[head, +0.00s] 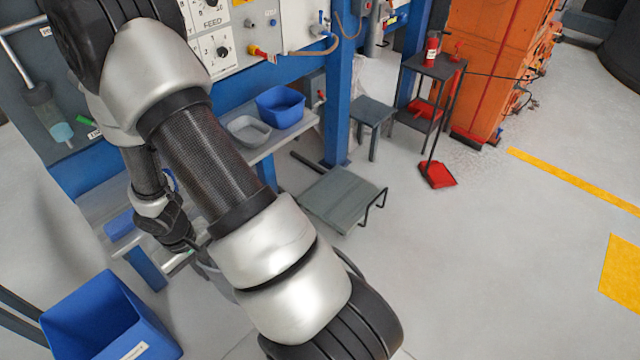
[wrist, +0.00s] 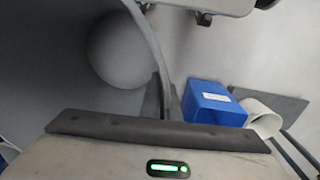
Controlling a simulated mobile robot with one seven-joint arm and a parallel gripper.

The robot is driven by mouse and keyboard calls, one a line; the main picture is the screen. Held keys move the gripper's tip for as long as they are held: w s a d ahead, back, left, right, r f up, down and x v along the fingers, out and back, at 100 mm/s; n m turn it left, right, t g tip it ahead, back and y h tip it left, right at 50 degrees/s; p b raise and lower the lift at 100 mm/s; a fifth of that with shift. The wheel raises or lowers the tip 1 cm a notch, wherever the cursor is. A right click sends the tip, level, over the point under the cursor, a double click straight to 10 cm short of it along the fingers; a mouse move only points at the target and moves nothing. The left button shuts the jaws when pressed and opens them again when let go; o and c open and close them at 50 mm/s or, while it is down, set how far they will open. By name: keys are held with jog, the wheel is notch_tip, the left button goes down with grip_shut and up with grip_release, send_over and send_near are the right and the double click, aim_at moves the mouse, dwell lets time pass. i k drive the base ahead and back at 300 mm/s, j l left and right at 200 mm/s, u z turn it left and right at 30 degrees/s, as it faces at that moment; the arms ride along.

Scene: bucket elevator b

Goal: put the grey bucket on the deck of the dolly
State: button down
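The grey bucket (head: 212,274) shows in the head view only as a sliver below my gripper, mostly hidden behind my arm. In the wrist view the bucket (wrist: 50,70) fills the left side, its rounded inside facing the camera. My gripper (wrist: 160,92) is at the bucket's rim, with its dark fingers close together on either side of the wall, apparently shut on it. In the head view my gripper (head: 190,248) is partly hidden by my arm. The dolly (head: 340,198), a low grey-green deck with dark bars, stands on the floor right of my arm. Its deck is empty.
A blue bin (head: 110,318) stands at the lower left. A grey stool (head: 372,112) and a dark stand (head: 432,68) are behind the dolly. The floor at right is open.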

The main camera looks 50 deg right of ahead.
aim_at(342, 195)
jog(key=k+l, duration=0.1)
jog(key=l, duration=0.6)
jog(key=k+l, duration=0.1)
jog(key=l, duration=0.6)
jog(key=k+l, duration=0.1)
jog(key=l, duration=0.65)
jog(key=k+l, duration=0.1)
jog(key=l, duration=1.05)
jog(key=i+l, duration=0.15)
jog(key=l, duration=0.35)
jog(key=i+l, duration=0.3)
jog(key=l, duration=0.15)
jog(key=i+l, duration=0.3)
jog(key=l, duration=0.1)
